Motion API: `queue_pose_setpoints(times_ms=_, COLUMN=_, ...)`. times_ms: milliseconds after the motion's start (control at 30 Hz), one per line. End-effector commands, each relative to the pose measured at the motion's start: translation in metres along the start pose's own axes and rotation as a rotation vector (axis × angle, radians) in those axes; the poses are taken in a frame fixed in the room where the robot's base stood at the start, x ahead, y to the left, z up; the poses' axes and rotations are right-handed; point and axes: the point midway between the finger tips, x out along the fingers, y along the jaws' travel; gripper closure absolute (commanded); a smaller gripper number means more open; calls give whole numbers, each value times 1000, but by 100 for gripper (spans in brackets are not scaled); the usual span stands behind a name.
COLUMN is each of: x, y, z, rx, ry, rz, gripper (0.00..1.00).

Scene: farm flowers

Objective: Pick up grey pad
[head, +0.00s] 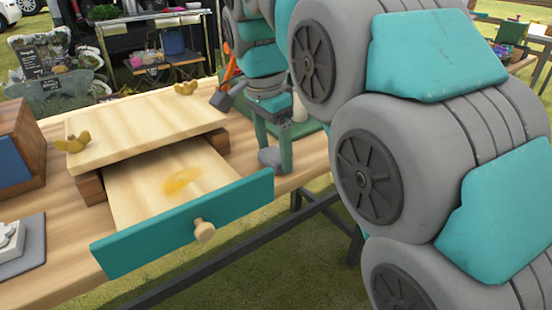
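A flat grey pad (36,236) lies on the wooden table at the lower left, cut off by the picture's left edge. A pale, white-grey shaped piece sits on top of it and covers part of it. My gripper (278,160) points down at the table's right part, beyond the teal drawer front and far to the right of the pad. Its two fingers stand apart with a gap between them, and I see nothing held there.
A wooden press (145,125) with brass wing nuts stands mid-table. Its drawer (150,185), with a teal front (180,225) and round knob, is pulled out and holds a yellow-orange smear. A wooden box (18,150) stands at left. An orange-handled tool (229,70) is behind my gripper.

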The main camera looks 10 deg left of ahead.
Motion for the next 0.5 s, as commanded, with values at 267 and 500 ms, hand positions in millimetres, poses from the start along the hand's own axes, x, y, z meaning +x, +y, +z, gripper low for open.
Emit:
queue_pose_setpoints(times_ms=267, x=0, y=0, z=0, rx=0, ry=0, rz=0, gripper=55)
queue_pose_setpoints(times_ms=500, x=0, y=0, z=0, rx=0, ry=0, rz=0, gripper=82)
